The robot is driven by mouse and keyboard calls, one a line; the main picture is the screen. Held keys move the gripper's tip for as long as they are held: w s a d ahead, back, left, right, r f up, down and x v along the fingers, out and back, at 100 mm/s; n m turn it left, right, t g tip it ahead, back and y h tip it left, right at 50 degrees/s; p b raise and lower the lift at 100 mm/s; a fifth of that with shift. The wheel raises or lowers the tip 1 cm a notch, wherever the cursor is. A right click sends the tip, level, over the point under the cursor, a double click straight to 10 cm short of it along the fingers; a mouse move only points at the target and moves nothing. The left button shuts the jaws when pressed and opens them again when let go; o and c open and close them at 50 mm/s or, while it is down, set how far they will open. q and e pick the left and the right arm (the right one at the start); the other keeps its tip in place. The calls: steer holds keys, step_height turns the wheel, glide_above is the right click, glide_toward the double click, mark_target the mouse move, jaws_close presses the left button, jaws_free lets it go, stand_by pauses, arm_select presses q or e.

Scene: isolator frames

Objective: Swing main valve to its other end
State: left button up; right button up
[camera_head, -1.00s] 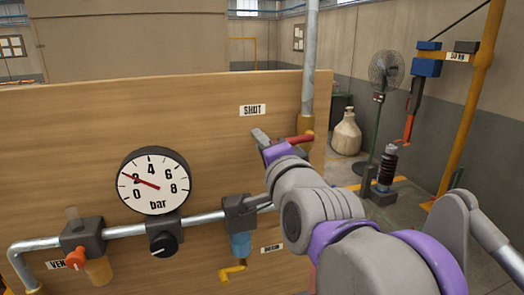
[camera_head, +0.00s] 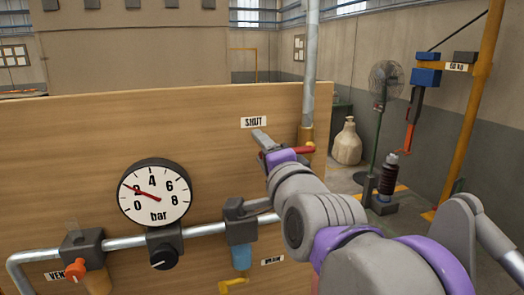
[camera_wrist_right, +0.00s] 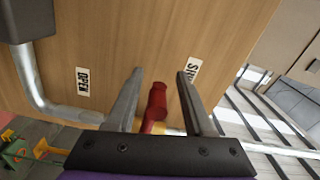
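The main valve's red lever handle (camera_head: 303,149) shows at the right edge of the wooden board, by the yellow valve body (camera_head: 306,134) on the vertical pipe. In the right wrist view the red handle (camera_wrist_right: 157,100) lies between the two fingers of my right gripper (camera_wrist_right: 160,72), with a gap on both sides. That gripper (camera_head: 260,138) is open and sits just below the SHUT label (camera_head: 253,122). The wrist view shows an OPEN label (camera_wrist_right: 83,82) on the left and the SHUT label (camera_wrist_right: 192,69) on the right. My left gripper is out of view.
A pressure gauge (camera_head: 155,205) reads about 2 bar. A horizontal pipe (camera_head: 120,242) carries an orange vent knob (camera_head: 75,270), a black knob (camera_head: 164,257) and a blue bowl (camera_head: 242,257) with a yellow drain handle (camera_head: 232,286). A fan (camera_head: 386,80) stands behind.

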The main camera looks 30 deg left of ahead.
steer(key=b+v, duration=0.1)
steer(key=v, duration=0.9)
steer(key=shift+s+d, duration=0.25)
steer(key=shift+d, duration=0.05)
